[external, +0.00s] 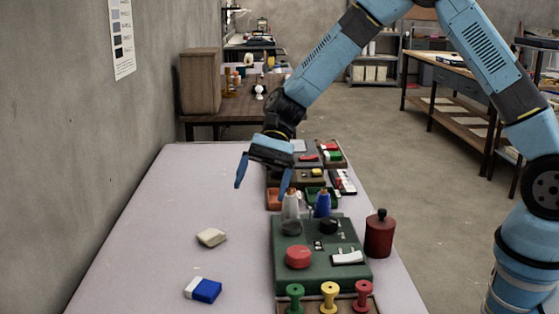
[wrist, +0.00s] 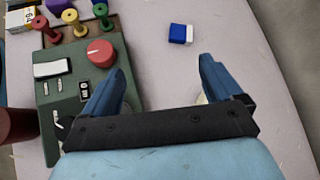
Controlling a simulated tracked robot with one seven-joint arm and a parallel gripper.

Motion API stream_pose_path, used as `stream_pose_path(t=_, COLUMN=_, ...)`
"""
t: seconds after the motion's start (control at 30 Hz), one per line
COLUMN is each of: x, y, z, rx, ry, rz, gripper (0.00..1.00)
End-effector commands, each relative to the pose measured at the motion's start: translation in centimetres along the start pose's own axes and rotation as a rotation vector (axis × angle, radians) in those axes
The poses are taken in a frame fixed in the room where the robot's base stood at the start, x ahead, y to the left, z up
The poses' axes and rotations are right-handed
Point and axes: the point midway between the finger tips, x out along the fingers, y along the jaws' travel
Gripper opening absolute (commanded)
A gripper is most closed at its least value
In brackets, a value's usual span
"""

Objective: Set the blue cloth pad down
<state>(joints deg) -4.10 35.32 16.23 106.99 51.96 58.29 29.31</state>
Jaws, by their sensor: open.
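A small block, half blue and half white (external: 203,290), lies on the pale table near the front left; I take it as the blue pad, though I cannot tell that it is cloth. It also shows in the wrist view (wrist: 180,33), beyond my fingertips and apart from them. My gripper (external: 263,182) is above the table, farther back than the block, its two blue fingers spread wide with nothing between them. In the wrist view my gripper (wrist: 160,70) shows bare table between the fingers.
A beige block (external: 211,237) lies behind the blue-white one. A green box with a red knob (external: 299,257) stands to the right, with coloured spools (external: 329,297) in front and a dark red canister (external: 380,235) beside it. Bottles (external: 323,203) stand close to my gripper. The left table is mostly clear.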

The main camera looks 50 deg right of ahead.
Motion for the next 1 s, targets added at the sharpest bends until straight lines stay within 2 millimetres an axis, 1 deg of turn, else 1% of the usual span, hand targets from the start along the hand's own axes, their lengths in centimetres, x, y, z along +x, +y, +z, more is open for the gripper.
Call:
stream_pose_path(t=0.03, x=-1.5, y=0.6, z=1.0, rx=-0.039, ry=0.035, rz=0.005, gripper=0.93)
stream_pose_path(t=0.1, x=-3.3, y=1.5, z=2.0, rx=-0.090, ry=0.082, rz=0.017, gripper=0.93)
stream_pose_path(t=0.27, x=-7.2, y=3.8, z=4.4, rx=-0.204, ry=0.189, rz=0.044, gripper=0.93)
stream_pose_path(t=0.5, x=-12.7, y=7.9, z=7.8, rx=-0.362, ry=0.347, rz=0.090, gripper=0.93)
stream_pose_path(t=0.77, x=-17.8, y=13.0, z=11.2, rx=-0.513, ry=0.518, rz=0.147, gripper=0.93)
stream_pose_path(t=1.0, x=-21.8, y=18.3, z=14.2, rx=-0.638, ry=0.672, rz=0.206, gripper=0.93)
